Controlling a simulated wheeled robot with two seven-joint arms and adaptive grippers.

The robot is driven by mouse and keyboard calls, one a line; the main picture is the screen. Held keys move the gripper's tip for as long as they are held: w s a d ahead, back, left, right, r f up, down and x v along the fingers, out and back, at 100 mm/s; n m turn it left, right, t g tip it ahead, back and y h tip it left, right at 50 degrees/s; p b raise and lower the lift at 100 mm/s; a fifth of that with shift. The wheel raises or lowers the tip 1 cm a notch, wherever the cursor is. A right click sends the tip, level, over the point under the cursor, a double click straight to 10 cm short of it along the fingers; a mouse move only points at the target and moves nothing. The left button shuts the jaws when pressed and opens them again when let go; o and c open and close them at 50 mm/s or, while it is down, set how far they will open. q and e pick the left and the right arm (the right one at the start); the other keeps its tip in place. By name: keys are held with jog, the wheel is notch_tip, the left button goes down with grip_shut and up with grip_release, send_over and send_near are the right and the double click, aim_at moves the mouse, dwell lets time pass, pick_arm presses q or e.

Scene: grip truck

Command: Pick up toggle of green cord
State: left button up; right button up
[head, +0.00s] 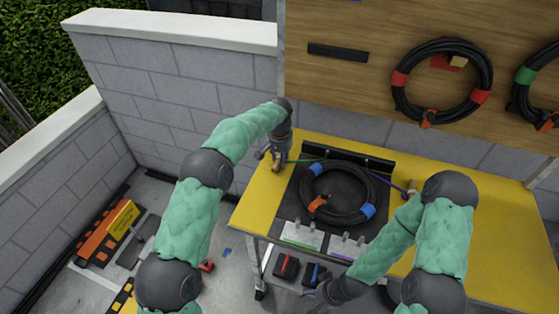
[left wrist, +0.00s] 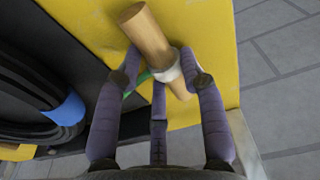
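The wooden toggle (left wrist: 150,35) of the green cord lies at the yellow table's left edge, with a white band around it. A bit of green cord (left wrist: 141,80) shows beside it; in the head view the green cord (head: 305,160) runs from the toggle toward the black panel. My left gripper (head: 277,158) is right over the toggle. In the left wrist view its purple fingers (left wrist: 160,65) are spread on both sides of the toggle, with a gap on the left; contact on the right is unclear. My right gripper (head: 326,294) is low by the table's front, its fingers unclear.
The yellow table (head: 256,207) carries a black cable coil (head: 369,207) with blue clips. A purple cord (head: 392,185) lies to its right. More coils (head: 487,74) hang on the wooden board (head: 370,85) behind. A grey block wall (head: 120,85) stands at the left.

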pick_arm(q)
jog(key=shift+r, duration=0.1)
notch_tip(320, 180, up, 9)
jog(key=p, duration=0.3)
notch_tip(320, 180, up, 2)
jog(key=shift+r+p, duration=0.1)
jog(key=shift+p, duration=0.95)
jog(key=shift+f, duration=1)
